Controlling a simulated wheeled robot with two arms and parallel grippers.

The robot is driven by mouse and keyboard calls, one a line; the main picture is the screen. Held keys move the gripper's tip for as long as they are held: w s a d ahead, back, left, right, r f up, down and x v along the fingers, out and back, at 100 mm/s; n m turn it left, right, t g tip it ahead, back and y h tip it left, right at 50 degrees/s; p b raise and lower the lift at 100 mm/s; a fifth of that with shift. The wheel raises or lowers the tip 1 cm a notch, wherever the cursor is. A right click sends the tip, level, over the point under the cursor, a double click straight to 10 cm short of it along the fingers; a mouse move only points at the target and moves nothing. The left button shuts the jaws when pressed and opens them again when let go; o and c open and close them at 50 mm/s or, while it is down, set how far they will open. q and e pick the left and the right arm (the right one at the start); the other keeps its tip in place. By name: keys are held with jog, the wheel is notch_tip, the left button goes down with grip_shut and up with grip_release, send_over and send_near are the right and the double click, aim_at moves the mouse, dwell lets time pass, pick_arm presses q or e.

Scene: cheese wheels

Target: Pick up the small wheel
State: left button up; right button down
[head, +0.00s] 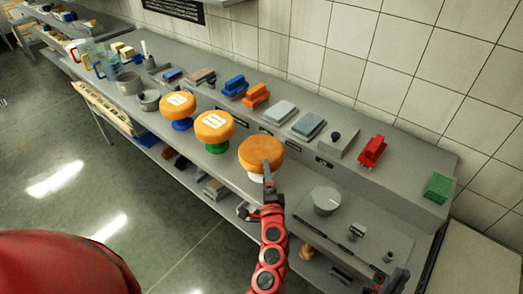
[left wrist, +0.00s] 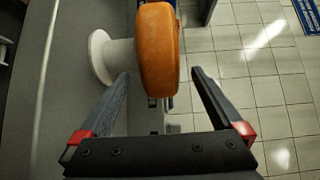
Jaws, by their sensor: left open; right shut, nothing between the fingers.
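Three orange cheese wheels stand on pedestals along the counter's front. One (head: 180,104) on a blue stand and one (head: 213,126) on a green stand carry pale labels. The third wheel (head: 262,152), nearest me and without a visible label, is on a white stand (left wrist: 100,57). My left gripper (head: 267,180) is at this third wheel. In the left wrist view my left gripper (left wrist: 160,85) is open, with the wheel (left wrist: 157,50) ahead between its fingers; contact cannot be told. My right gripper (head: 396,281) is shut and empty at the lower right, partly cut off.
Blue and orange blocks (head: 257,95), grey blocks, a red block (head: 372,150) and a green block (head: 438,187) line the back ledge. A grey round knob-like piece (head: 325,200) sits right of the third wheel. A tiled wall rises behind the counter.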

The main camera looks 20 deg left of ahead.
pick_arm(q)
jog(key=shift+x, duration=1.05)
grip_shut()
